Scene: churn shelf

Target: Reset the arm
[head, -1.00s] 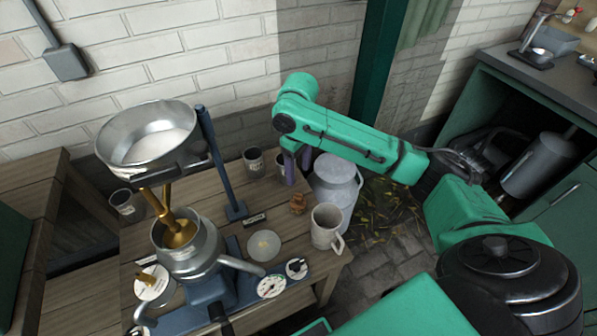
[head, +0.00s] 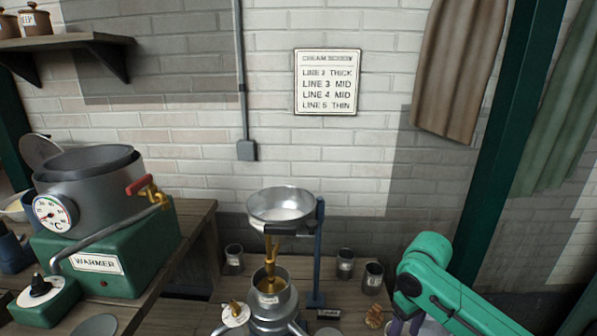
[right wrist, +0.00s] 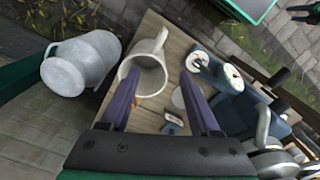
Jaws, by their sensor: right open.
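My right arm, green, comes in at the lower right of the head view. My left gripper is in neither view.
The separator with its metal bowl (head: 283,207) stands left of my right arm. Dark cups (head: 345,263) and a small brown object (head: 374,316) are close to the gripper. A green warmer (head: 105,255) with a pot is at the left. A sign (head: 327,82) hangs on the wall.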

